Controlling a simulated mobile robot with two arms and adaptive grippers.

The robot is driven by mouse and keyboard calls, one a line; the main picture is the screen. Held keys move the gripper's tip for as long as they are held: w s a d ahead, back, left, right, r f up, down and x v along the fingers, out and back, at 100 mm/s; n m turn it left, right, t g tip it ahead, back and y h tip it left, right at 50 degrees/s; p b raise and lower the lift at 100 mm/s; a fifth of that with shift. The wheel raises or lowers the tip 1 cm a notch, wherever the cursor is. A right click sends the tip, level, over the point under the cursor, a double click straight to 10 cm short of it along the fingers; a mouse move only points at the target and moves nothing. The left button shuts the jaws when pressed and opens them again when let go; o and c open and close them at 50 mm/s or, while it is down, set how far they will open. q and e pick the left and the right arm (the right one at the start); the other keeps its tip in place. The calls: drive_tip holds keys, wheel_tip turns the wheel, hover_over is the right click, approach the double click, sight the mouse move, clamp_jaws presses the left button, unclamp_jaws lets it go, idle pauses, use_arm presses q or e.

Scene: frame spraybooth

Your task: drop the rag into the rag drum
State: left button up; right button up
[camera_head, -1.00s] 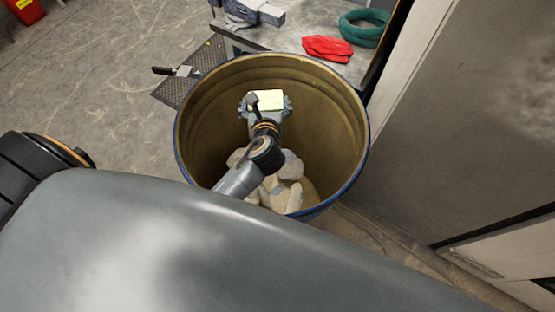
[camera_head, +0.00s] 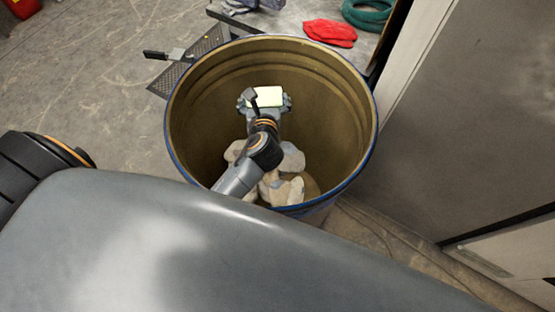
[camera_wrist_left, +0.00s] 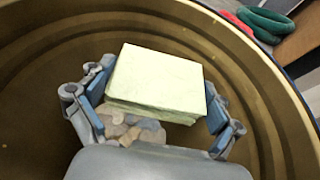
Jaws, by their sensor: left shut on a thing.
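The rag drum (camera_head: 335,85) is a large open drum with a blue rim and a tan inside, in the middle of the head view. Pale crumpled rags (camera_head: 290,190) lie at its bottom. My left gripper (camera_head: 265,101) is inside the drum's mouth, above those rags. It is shut on the rag (camera_head: 265,96), a pale yellow folded block. In the left wrist view the rag (camera_wrist_left: 157,80) sits between the two blue-padded fingers, with the drum wall (camera_wrist_left: 262,110) curving around it. My right gripper is not in view.
A table (camera_head: 290,22) behind the drum carries a red cloth (camera_head: 330,33) and a green coiled hose (camera_head: 368,14). A dark perforated plate (camera_head: 190,70) is to the left of it. A large grey panel (camera_head: 470,110) stands close on the right. Open floor (camera_head: 80,90) lies left.

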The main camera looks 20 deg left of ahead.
use_arm(q)
drive_tip(key=o, duration=0.7)
drive_tip(key=shift+o, duration=0.2)
drive_tip(key=v, duration=1.2)
